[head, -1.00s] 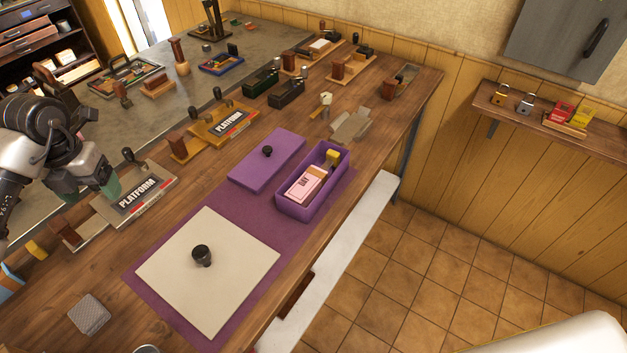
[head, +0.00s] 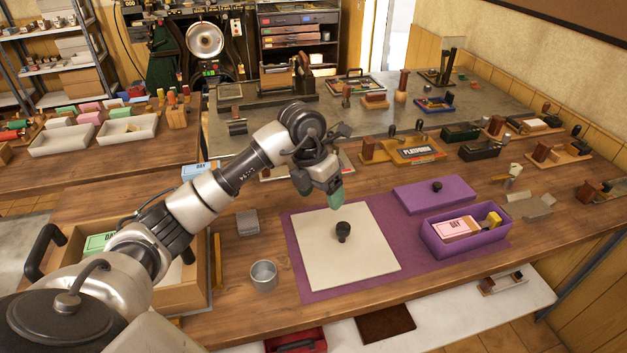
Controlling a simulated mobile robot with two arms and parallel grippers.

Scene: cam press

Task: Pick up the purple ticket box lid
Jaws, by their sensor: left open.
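The purple ticket box lid (head: 415,197) lies flat at the back right of the purple mat (head: 412,262), with a black knob on top. The open purple ticket box (head: 468,243) stands just in front of it, holding pink tickets (head: 457,227) and a yellow block (head: 492,219). My left gripper (head: 322,199), with green fingertips, is open and empty. In the picture it shows left of the lid, over the back edge of a cream board (head: 333,270) with a black knob. It is apart from the lid. My right gripper is not in view.
A metal cup (head: 264,275) and a small grey box (head: 247,223) stand left of the mat. A platform stamp holder (head: 415,150) and several stamps stand behind the lid. A wooden tray (head: 195,290) is at the left.

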